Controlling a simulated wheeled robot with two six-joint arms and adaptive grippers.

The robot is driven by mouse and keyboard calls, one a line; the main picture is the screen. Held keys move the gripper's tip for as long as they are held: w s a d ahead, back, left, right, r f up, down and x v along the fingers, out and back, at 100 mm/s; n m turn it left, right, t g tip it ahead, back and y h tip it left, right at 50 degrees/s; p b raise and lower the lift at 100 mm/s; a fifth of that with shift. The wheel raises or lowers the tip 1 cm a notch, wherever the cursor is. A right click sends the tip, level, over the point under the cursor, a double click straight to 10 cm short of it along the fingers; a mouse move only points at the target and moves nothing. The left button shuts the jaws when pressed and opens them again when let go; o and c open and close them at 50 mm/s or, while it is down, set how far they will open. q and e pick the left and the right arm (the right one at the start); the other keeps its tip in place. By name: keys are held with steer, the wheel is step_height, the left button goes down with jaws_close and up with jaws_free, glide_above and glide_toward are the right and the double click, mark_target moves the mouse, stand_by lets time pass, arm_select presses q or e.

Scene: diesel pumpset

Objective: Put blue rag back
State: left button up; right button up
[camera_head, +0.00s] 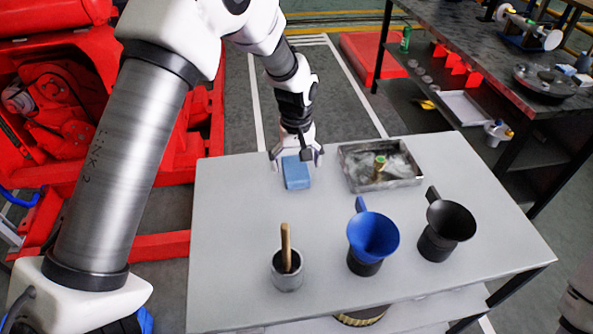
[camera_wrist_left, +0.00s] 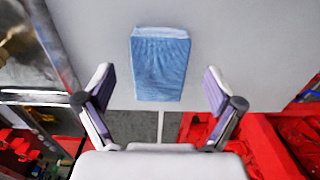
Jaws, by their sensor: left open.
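The blue rag (camera_head: 296,174) lies folded on the far part of the grey table, near its back edge. In the left wrist view the rag (camera_wrist_left: 160,68) lies ahead of the two fingers, roughly centred between them. My left gripper (camera_head: 297,160) is open and empty, just above and behind the rag at the table's back edge. It also shows in the left wrist view (camera_wrist_left: 162,98), with its fingers spread wider than the rag. Whether a finger touches the rag cannot be told. My right gripper is not in view.
The grey table (camera_head: 235,225) also holds a metal tray (camera_head: 350,180) with a small green item, right of the rag. Nearer stand a metal cup (camera_head: 287,275) with a wooden handle, a blue funnel (camera_head: 373,238) and a black funnel (camera_head: 450,222). Red machinery (camera_head: 60,110) stands left.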

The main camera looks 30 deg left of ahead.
mark_target(296, 171)
arm_select(q)
step_height(296, 171, up, 9)
steer(key=shift+r+b, duration=0.2)
steer(key=shift+b, duration=0.1)
